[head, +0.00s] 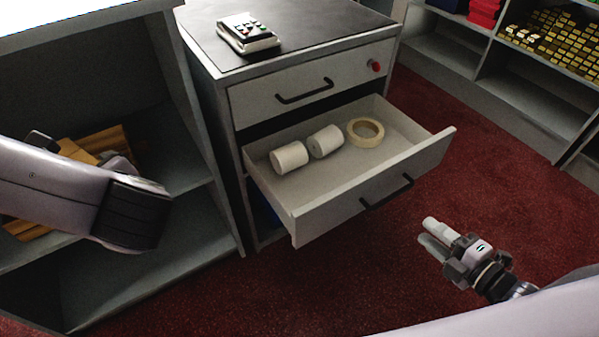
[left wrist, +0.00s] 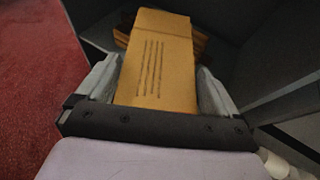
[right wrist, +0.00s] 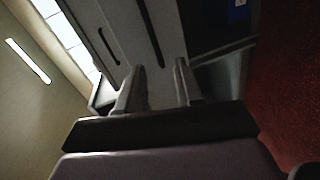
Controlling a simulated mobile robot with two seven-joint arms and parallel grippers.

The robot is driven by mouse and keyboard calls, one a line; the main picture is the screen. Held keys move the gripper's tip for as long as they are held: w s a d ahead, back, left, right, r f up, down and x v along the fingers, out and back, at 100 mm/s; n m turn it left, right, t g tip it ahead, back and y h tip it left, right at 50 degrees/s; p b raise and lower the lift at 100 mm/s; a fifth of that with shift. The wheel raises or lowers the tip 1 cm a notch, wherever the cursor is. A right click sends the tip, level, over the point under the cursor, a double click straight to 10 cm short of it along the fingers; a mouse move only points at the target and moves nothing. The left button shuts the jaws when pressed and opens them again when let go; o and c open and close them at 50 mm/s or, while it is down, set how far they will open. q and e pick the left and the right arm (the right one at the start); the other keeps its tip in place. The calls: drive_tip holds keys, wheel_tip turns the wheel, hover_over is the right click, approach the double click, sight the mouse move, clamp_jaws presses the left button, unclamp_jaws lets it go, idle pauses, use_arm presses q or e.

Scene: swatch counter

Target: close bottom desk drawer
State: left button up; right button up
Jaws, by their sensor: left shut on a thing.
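The bottom desk drawer (head: 300,215) is pulled far out of the grey desk (head: 222,110), with a black bar handle (head: 386,192) on its front. It holds two white rolls (head: 290,157) and a ring of tape (head: 366,131). The top drawer (head: 310,85) is closed. My right gripper (head: 430,233) is open and empty, apart from the drawer front, to its lower right. In the right wrist view its fingers (right wrist: 157,85) are spread before a pale panel with dark handles. My left gripper (left wrist: 155,75) is shut on a brown packet (left wrist: 158,60) near the left shelf.
A grey shelf unit (head: 205,150) with brown packets stands close at left of the desk. A card terminal (head: 247,33) lies on the desk top. More shelves (head: 510,95) stand at back right. Red carpet (head: 330,285) before the drawer is clear.

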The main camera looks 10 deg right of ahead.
use_arm(q)
drive_tip(key=shift+s+a, duration=0.15)
drive_tip(key=shift+a, duration=0.45)
drive_tip(key=shift+f, duration=0.15)
wheel_tip(320, 180, down, 4)
drive_tip(key=b, duration=0.4)
use_arm(e)
drive_tip(key=w+a+f+n, duration=0.1)
drive_tip(key=w+a, duration=0.1)
drive_tip(key=w, duration=0.9)
drive_tip(key=shift+a+f+n, duration=0.3)
drive_tip(key=shift+a, duration=0.1)
clamp_jaws()
